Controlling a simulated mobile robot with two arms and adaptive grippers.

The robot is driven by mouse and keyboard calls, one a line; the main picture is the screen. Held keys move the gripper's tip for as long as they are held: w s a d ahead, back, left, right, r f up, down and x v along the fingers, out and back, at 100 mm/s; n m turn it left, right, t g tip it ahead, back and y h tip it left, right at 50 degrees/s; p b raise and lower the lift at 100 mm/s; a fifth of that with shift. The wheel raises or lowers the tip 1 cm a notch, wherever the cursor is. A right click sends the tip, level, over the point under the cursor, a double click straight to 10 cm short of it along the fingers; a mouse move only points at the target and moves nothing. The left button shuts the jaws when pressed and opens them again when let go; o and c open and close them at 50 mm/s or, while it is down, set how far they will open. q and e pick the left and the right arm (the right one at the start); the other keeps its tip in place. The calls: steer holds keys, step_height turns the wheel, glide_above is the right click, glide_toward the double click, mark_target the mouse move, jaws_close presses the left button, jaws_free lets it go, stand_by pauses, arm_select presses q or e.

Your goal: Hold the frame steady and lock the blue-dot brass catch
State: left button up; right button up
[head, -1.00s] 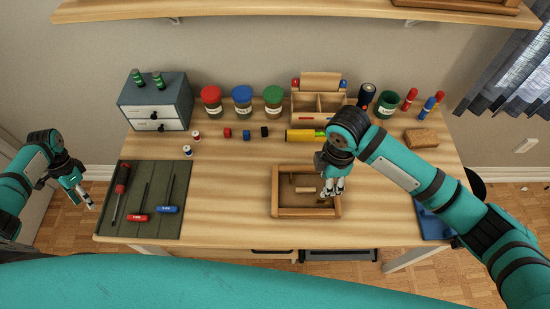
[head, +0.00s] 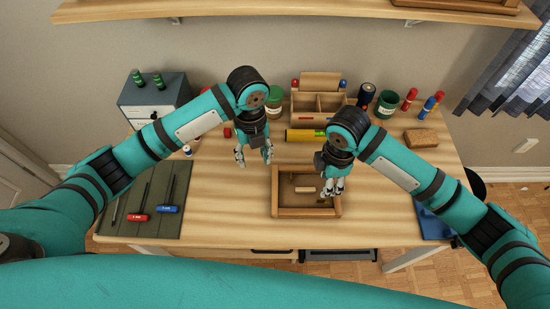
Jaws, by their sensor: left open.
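The wooden frame (head: 300,212) lies on the desk in the head view, right of centre, with a brown inner panel and a few small pieces inside. The blue-dot brass catch is too small to make out, or is hidden. My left gripper (head: 254,155) is open and empty above the desk, up and left of the frame and apart from it. My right gripper (head: 333,188) is over the frame's right side. Whether it touches the frame, or its fingers are open or shut, I cannot tell.
A green mat (head: 170,220) with hex drivers (head: 168,209) lies at left. A yellow cylinder (head: 300,135) lies behind the frame. A wooden organizer (head: 318,104), a green jar (head: 386,104) and a brown block (head: 421,138) stand behind. The desk between mat and frame is clear.

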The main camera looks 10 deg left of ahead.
mark_target(275, 194)
arm_select(q)
steer(key=s+d+r+m+t, duration=0.1)
steer(key=s+d+r+m, duration=0.2)
steer(key=d+m, duration=0.25)
steer(key=shift+n, duration=0.45)
steer(key=f, duration=1.7)
steer(key=shift+w+d+f, duration=0.15)
steer(key=shift+w, duration=0.1)
steer(key=shift+c, duration=0.4)
jaws_close()
